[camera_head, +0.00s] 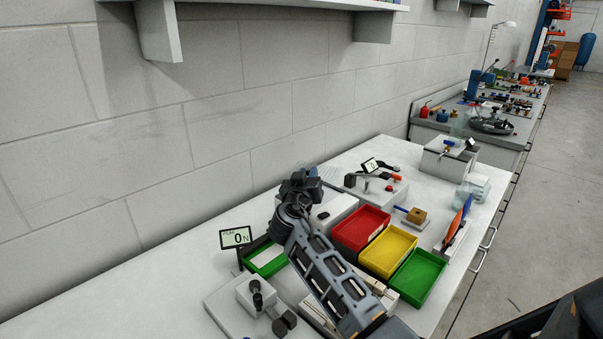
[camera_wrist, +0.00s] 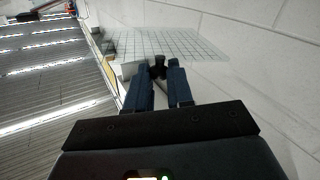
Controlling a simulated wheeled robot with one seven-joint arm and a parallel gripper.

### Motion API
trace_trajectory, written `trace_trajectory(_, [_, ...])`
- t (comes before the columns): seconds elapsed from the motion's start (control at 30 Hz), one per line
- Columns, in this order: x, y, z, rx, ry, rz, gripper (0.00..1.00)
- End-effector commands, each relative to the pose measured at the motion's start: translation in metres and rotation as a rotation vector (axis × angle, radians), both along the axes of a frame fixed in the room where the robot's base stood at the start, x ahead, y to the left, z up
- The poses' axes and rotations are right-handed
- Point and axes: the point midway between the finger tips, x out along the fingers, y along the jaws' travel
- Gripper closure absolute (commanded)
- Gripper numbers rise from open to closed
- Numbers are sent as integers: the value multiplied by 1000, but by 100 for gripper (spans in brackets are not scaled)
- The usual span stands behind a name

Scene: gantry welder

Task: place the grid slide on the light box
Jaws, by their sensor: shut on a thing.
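The grid slide (camera_wrist: 185,45) is a clear sheet with thin dark grid lines. In the wrist view it spans the space at the fingertips of my gripper (camera_wrist: 158,68), which is shut on it near its edge. In the head view the slide (camera_head: 324,173) shows faintly behind my gripper (camera_head: 302,178), raised near the wall. A low white box (camera_head: 336,208) with a dark spot on top stands on the bench right of my gripper. I cannot tell for sure that it is the light box; my arm hides part of that area.
Red (camera_head: 360,228), yellow (camera_head: 388,251) and green (camera_head: 417,277) bins stand right of my arm. A gauge display (camera_head: 236,237) and a green tray (camera_head: 267,262) are at left. A shelf (camera_head: 270,4) juts from the wall above.

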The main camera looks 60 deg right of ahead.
Motion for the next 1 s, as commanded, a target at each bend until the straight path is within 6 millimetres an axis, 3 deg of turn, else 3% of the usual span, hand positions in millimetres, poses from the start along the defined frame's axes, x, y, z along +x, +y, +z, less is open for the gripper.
trace_trajectory(0.6, [-3, -3, -55, 0, 2, -7, 100])
trace_trajectory(1.0, [-2, -2, -69, 0, 0, -6, 100])
